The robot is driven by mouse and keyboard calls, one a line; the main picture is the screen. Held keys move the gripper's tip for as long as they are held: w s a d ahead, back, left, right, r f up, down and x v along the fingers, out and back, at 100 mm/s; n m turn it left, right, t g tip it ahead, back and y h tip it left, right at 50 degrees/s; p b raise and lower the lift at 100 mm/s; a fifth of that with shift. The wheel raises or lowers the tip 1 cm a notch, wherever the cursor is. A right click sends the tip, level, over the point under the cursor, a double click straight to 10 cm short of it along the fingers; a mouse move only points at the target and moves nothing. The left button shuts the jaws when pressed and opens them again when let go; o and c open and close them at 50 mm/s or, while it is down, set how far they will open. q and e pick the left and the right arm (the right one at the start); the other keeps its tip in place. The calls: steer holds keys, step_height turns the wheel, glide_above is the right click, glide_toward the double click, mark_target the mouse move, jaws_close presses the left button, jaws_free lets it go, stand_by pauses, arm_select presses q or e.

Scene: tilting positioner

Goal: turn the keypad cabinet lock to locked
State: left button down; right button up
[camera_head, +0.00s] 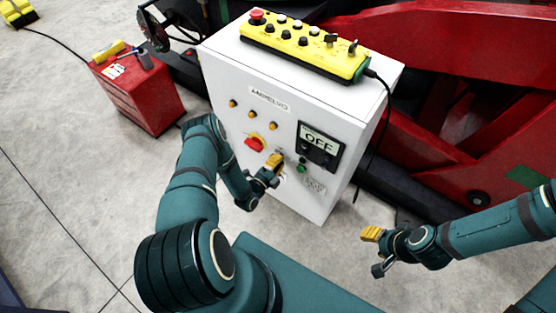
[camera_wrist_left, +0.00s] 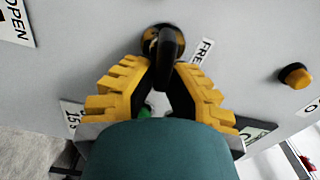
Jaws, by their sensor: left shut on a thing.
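The lock (camera_wrist_left: 170,42) shows in the left wrist view as a dark round fitting with a black looped handle standing out from the white cabinet face (camera_head: 228,77). My left gripper (camera_head: 274,162) is at the cabinet front in the head view and hides most of the lock there. In the left wrist view its yellow fingers (camera_wrist_left: 165,75) close in on both sides of the black handle and are shut on it. Labels reading "OPEN" and "FRE", partly hidden, are near the lock. My right gripper (camera_head: 375,252) is open and empty, in front of the cabinet to the right.
A yellow button box (camera_head: 300,44) lies on the cabinet. A red toolbox (camera_head: 135,92) stands at left; red machinery (camera_head: 450,45) is behind.

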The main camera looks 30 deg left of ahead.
arm_select(q)
steer(key=shift+w+f+m, duration=0.1)
steer(key=shift+m, duration=0.8)
steer(key=shift+a, duration=0.1)
steer(key=c, duration=1)
jaws_free()
steer(key=s, duration=1.2)
steer(key=shift+a, duration=0.4)
